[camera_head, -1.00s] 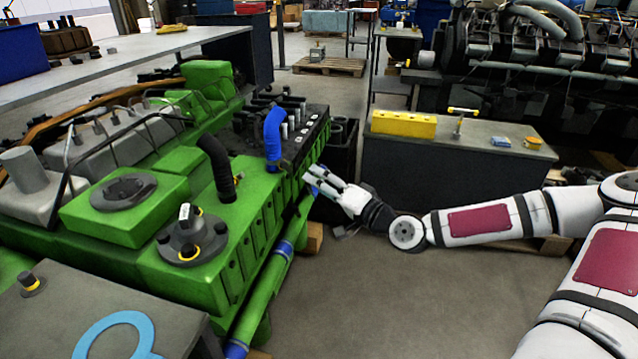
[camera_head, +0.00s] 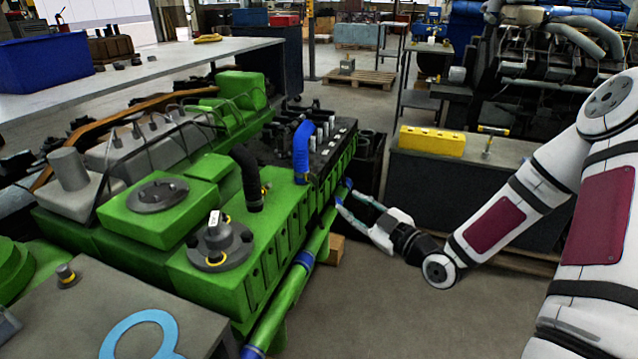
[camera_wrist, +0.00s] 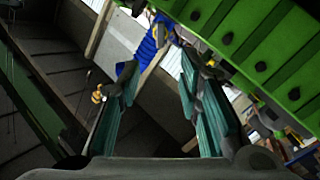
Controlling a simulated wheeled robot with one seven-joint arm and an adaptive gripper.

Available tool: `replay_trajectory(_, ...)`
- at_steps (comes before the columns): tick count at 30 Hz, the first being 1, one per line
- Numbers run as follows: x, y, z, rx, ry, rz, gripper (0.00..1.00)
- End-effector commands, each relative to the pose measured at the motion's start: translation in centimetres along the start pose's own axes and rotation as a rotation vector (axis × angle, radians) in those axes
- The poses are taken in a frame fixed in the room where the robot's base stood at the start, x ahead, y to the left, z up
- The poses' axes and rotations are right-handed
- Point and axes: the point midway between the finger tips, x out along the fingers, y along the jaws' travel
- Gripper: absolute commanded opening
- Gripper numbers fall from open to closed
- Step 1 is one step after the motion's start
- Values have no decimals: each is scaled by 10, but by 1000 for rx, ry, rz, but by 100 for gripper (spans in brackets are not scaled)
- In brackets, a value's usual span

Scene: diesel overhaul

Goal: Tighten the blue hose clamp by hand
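The blue hose (camera_head: 302,150) stands upright on the far end of the green engine block (camera_head: 215,285) in the head view. A small clamp sits low on it, dark and hard to make out. In the wrist view the blue hose (camera_wrist: 146,48) shows beyond and between the fingers, near the top. My gripper (camera_head: 343,193) is to the right of the engine's side and lower than the hose, apart from it. In the wrist view my gripper (camera_wrist: 158,72) has its two fingers spread with nothing between them.
A black hose (camera_head: 246,178) with a yellow-marked clamp stands nearer on the engine. A green pipe (camera_head: 290,290) with blue bands runs along the engine's side. A grey bench (camera_head: 470,200) with a yellow block (camera_head: 432,141) stands to the right.

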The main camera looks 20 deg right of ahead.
Motion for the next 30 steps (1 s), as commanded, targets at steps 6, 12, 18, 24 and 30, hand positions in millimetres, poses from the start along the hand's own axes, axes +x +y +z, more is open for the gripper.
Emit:
replay_trajectory(6, 35, -1, 0, 4, 3, -1, 32)
replay_trajectory(12, 75, -2, 0, 5, 3, -1, 32)
replay_trajectory(18, 109, -1, 0, 7, 2, 0, 32)
replay_trajectory(24, 128, -1, 1, 7, 0, 0, 32)
replay_trajectory(30, 133, 0, 0, 7, 0, 0, 32)
